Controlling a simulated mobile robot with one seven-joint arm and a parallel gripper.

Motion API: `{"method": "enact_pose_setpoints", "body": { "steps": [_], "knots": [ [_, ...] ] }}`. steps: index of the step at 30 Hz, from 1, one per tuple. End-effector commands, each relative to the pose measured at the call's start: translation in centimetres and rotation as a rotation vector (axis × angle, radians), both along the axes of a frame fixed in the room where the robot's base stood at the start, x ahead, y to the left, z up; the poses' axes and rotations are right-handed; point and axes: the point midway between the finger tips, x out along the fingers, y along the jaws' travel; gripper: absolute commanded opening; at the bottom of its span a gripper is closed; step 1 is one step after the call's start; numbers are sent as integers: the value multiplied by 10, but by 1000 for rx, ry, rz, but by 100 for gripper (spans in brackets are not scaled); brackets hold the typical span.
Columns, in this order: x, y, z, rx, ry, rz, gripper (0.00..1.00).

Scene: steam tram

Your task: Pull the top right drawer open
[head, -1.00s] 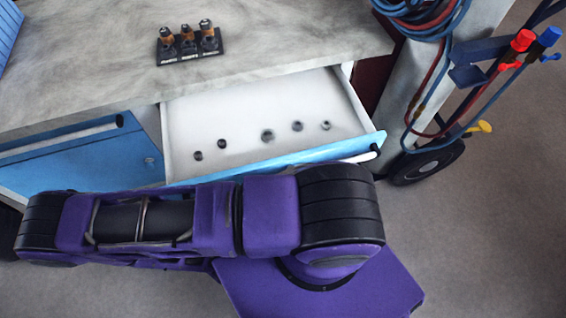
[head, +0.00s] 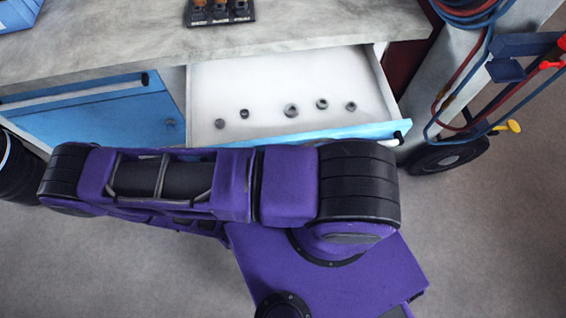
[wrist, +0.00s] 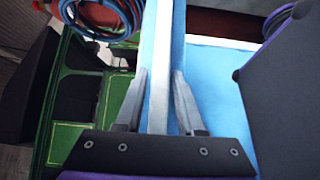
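The top right drawer (head: 285,85) stands open in the head view, with a white interior and a light-blue front (head: 365,131). Several small nut-like parts lie inside it. My purple arm hides the left and lower part of the drawer front. My gripper (wrist: 162,75) shows in the wrist view, with its two grey fingers apart on either side of a pale bar (wrist: 160,45), which looks like the drawer's handle. A strip of blue shows between the bar and the right finger. My gripper is hidden in the head view.
A grey worktop (head: 110,40) with a black tool stand (head: 221,14) is above the drawer. A wheeled cart with hoses (head: 470,105) stands close at right. Floor in front is clear.

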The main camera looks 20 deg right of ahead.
Motion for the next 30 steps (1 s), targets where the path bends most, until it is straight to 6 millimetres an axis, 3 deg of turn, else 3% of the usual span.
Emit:
{"method": "enact_pose_setpoints", "body": {
  "steps": [5,21,30],
  "knots": [
    [-5,11,-1,2,0,2,38],
    [-65,119,-2,5,-2,4,38],
    [-83,150,0,0,-1,1,38]
  ]
}}
